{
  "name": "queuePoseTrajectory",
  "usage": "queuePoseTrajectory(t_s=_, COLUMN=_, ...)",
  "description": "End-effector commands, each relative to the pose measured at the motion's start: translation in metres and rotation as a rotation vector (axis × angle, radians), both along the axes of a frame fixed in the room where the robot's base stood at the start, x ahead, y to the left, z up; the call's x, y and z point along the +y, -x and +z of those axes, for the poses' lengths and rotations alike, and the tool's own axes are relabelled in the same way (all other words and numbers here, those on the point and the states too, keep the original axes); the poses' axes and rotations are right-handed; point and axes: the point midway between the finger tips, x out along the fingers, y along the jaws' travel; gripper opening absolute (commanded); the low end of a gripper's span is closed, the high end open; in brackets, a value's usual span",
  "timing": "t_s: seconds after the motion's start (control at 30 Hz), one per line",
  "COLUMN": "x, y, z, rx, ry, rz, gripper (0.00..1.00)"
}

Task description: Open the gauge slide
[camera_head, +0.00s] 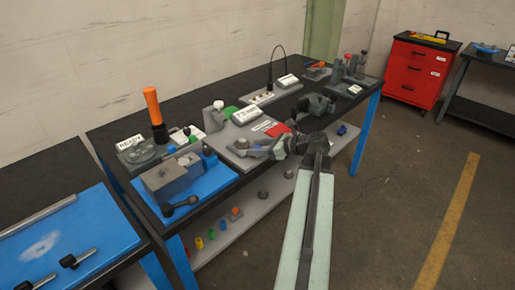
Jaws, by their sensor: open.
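A light grey plate (228,133) lies on the dark bench top, with a white label (264,125) and a red block (278,130) on it. It may carry the gauge slide, but the label is too small to read and I cannot pick out the slide for sure. My gripper (246,149) is low over the front part of this plate, pointing left. It is open. A small dark bluish part (242,143) shows at its fingertips; I cannot tell whether they touch it. My wrist hides the right front of the plate.
Left of my gripper are a blue plate with a grey block (165,181) and a tall orange-handled tool (153,107). A dark fixture (315,105) stands behind my wrist. A red cabinet (413,75) is at back right. The right floor is clear.

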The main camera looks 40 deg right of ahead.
Motion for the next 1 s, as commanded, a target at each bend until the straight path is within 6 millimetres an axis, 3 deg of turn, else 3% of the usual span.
queuePoseTrajectory(t_s=0.13, x=-0.003, y=0.011, z=0.007, rx=0.000, ry=-0.001, rz=-0.001, gripper=0.49)
queuePoseTrajectory(t_s=0.5, x=-0.021, y=0.065, z=0.030, rx=0.000, ry=-0.001, rz=0.000, gripper=0.49)
queuePoseTrajectory(t_s=1.0, x=-0.022, y=0.069, z=0.030, rx=0.000, ry=0.000, rz=0.001, gripper=0.49)
